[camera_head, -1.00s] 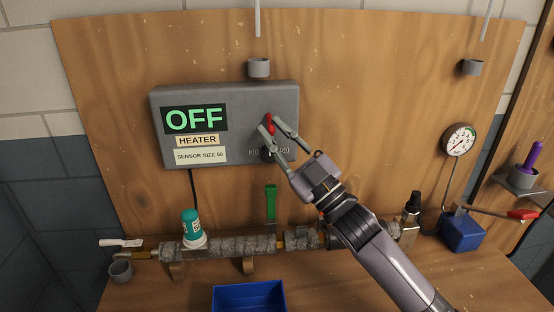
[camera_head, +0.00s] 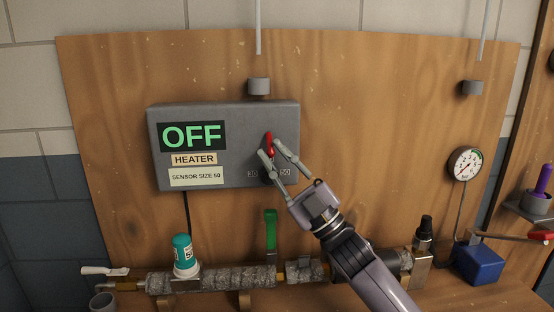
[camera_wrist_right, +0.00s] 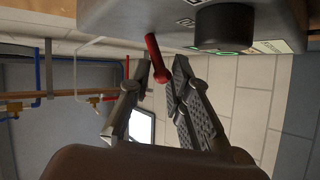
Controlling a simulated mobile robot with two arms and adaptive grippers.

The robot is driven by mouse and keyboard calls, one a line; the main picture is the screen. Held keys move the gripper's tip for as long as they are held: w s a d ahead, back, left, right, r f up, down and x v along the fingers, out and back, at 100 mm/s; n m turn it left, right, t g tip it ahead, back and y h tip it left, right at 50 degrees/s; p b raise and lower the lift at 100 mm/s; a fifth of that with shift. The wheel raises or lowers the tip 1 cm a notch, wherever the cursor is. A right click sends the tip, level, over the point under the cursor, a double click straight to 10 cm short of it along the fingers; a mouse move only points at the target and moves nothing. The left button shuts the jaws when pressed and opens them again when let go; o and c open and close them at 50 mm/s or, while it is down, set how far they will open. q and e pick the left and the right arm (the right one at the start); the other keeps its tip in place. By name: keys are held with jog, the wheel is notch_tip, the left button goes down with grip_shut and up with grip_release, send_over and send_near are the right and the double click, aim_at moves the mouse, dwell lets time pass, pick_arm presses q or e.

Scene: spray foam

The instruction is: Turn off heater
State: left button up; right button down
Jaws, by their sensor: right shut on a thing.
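The grey heater box (camera_head: 225,115) is on the wooden panel. Its display (camera_head: 193,136) reads OFF in green, above a HEATER label (camera_head: 194,159). A red switch lever (camera_head: 268,139) sticks out of the box's right part. My right gripper (camera_head: 270,150) is at this lever, its fingers on either side and shut on it. In the right wrist view the red lever (camera_wrist_right: 155,58) lies between the fingertips (camera_wrist_right: 162,68). A black knob (camera_wrist_right: 224,27) is beside it there; in the head view the fingers partly cover it. My left gripper is not in view.
Below the box runs a wrapped pipe (camera_head: 225,277) with a green-handled valve (camera_head: 270,232) and a teal-capped part (camera_head: 182,252). A pressure gauge (camera_head: 466,164) and a blue box (camera_head: 480,264) are at the right. The panel around the heater box is mostly bare.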

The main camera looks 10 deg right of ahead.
jog(key=c, duration=1.5)
grip_release()
jog(key=shift+a+f, duration=0.15)
jog(key=shift+a, duration=0.05)
jog(key=shift+c, duration=0.2)
jog(key=shift+d, duration=0.1)
notch_tip(320, 180, up, 10)
send_over(273, 149)
jog(key=shift+d+f, duration=0.15)
jog(key=shift+r, duration=0.35)
